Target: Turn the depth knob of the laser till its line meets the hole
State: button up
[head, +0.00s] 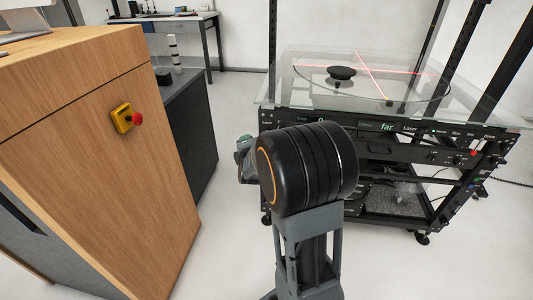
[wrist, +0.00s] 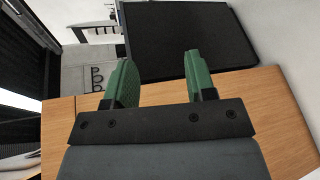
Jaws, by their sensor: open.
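A black round knob-like piece (head: 341,72) sits on the glass near the lines. The front panel (head: 405,128) below carries a green "far" readout (head: 387,127), the word Laser and small knobs (head: 433,155); which one is the depth knob I cannot tell. I cannot make out the hole. My gripper (wrist: 157,75) is open and empty in the wrist view, its green fingers apart, far from the panel. My arm hides part of the panel.
A desk (head: 165,18) stands at the back. Pale floor is free between cabinet and rack.

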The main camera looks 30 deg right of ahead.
jog(key=d+f+n+t+h+b, duration=0.1)
jog(key=d+f+n+h+b, duration=0.3)
jog(key=d+f, duration=0.3)
jog(key=b+x, duration=0.3)
jog(key=x, duration=1)
jog(key=shift+w+r, duration=0.15)
jog(key=shift+w, duration=0.1)
jog(key=shift+d, duration=0.1)
jog(key=shift+c, duration=0.2)
jog(key=c, duration=0.9)
